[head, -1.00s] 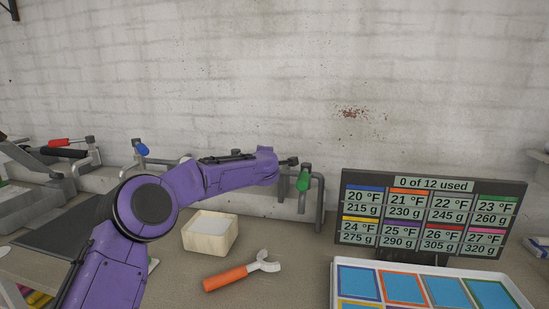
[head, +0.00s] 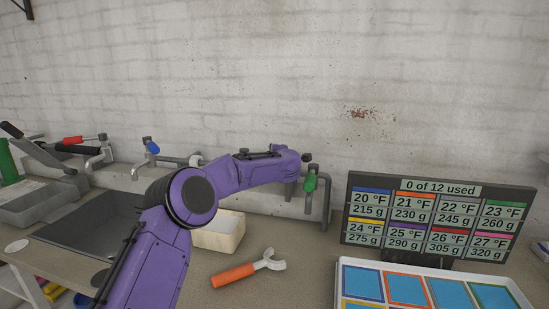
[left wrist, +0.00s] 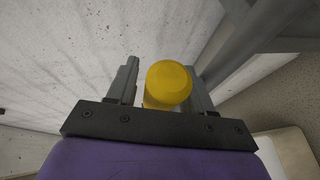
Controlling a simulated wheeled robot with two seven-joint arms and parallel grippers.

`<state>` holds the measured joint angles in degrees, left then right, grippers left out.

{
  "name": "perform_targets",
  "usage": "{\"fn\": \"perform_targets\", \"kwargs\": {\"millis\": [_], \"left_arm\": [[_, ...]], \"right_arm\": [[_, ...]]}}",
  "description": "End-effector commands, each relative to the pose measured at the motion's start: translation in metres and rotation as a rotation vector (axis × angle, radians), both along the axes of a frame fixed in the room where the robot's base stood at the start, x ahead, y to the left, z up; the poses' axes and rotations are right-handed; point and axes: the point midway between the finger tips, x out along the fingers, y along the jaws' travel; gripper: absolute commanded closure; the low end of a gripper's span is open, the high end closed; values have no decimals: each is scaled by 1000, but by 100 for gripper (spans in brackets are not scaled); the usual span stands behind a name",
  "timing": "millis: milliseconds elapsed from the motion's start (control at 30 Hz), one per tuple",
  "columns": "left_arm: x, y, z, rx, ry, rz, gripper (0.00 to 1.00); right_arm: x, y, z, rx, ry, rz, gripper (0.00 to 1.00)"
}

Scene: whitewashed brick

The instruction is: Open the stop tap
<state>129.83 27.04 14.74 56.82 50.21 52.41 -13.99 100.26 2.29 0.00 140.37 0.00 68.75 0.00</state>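In the left wrist view a round yellow knob (left wrist: 169,82) stands between the two grey fingers of my left gripper (left wrist: 162,68). The fingers are apart, with a narrow gap on the knob's left side; on its right side I cannot tell whether finger and knob touch. In the head view my purple left arm reaches across to the wall beside a tap with a green handle (head: 311,183). The arm hides the yellow knob and my left gripper's fingers there. A tap with a blue handle (head: 151,146) is further left. My right gripper is out of view.
A pale open box (head: 220,238) stands behind my forearm. An orange-handled wrench (head: 235,276) lies on the bench. A display panel (head: 437,222) and a white tray (head: 338,290) of coloured squares are at the right.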

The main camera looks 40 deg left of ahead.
Motion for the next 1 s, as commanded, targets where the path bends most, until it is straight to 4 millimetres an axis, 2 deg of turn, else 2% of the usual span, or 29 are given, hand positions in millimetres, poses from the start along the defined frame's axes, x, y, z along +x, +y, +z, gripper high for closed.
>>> {"fn": "perform_targets", "kwargs": {"millis": [367,600,733,833,1000], "left_arm": [[-3,-8,-1,-3,0,-3,46],[-38,-47,9,-1,-2,-6,46],[-55,-66,16,-2,-1,-4,46],[-63,-75,20,-1,0,-3,46],[-67,-78,22,-2,1,-1,46]], "right_arm": [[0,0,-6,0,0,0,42],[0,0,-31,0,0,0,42],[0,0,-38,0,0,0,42],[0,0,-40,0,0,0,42],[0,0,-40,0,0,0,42]]}}
